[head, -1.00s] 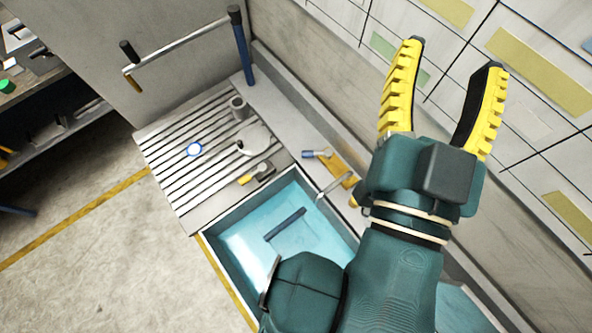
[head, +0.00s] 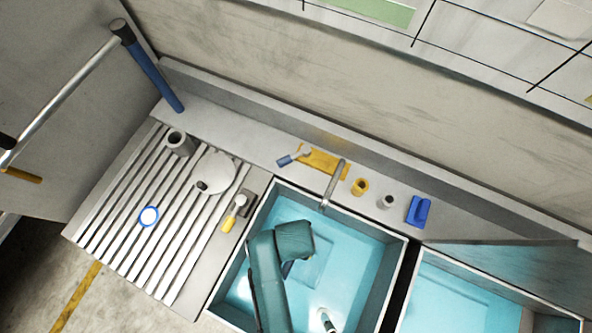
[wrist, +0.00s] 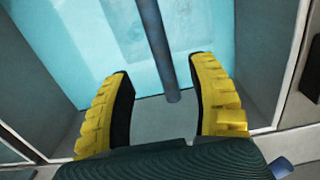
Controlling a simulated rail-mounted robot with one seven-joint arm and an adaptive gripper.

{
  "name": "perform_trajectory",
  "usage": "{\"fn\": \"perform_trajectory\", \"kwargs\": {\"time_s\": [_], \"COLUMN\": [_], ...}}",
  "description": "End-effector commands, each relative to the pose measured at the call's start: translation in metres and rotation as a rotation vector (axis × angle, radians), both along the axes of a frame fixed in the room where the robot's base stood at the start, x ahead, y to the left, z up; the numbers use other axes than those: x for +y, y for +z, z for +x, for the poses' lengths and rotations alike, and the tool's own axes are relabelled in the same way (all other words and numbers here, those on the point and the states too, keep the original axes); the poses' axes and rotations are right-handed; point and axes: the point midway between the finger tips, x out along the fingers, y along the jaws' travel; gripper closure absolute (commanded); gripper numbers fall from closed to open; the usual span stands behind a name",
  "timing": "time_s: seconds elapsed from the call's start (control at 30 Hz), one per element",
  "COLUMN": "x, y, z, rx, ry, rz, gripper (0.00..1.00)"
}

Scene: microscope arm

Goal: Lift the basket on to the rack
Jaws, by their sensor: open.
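My gripper (wrist: 163,68) is open in the wrist view, its yellow ribbed fingers spread over the left basin (head: 377,300). A dark blue-grey bar (wrist: 158,40), which looks like the basket's handle, runs between the fingers in that view. I cannot tell whether they touch it. In the head view a short piece of the bar (head: 287,268) shows beside my arm. A pale square shape (head: 318,258) under the blue water may be the basket; my arm hides part of it. A silver rail on a blue post (head: 150,70), possibly the rack, stands at upper left. My fingers are hidden in the head view.
A ribbed draining board (head: 110,235) left of the basin holds a grey cup (head: 180,143), a round lid (head: 215,172) and a blue-rimmed disc (head: 149,216). A yellow-handled brush (head: 234,212) lies beside the basin. A tap (head: 333,184) overhangs its back edge.

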Motion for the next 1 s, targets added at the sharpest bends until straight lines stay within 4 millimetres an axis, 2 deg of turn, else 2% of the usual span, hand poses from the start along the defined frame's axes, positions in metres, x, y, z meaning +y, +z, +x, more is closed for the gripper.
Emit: {"fn": "perform_trajectory", "kwargs": {"time_s": [0.03, 0.1, 0.33, 0.53, 0.83, 1.0], "x": [0.0, 0.0, 0.0, 0.0, 0.0, 0.0], "y": [-0.013, -0.027, -0.052, -0.087, -0.093, -0.092], "z": [-0.001, 0.0, -0.002, -0.006, -0.005, -0.005], "rx": [0.003, 0.0, 0.0, -0.001, -0.004, -0.004], "ry": [0.0, 0.0, 0.001, 0.001, 0.001, 0.001], "rz": [-0.001, 0.0, 0.0, 0.0, 0.001, 0.001], "gripper": [0.41, 0.41, 0.41, 0.41, 0.4, 0.73]}}
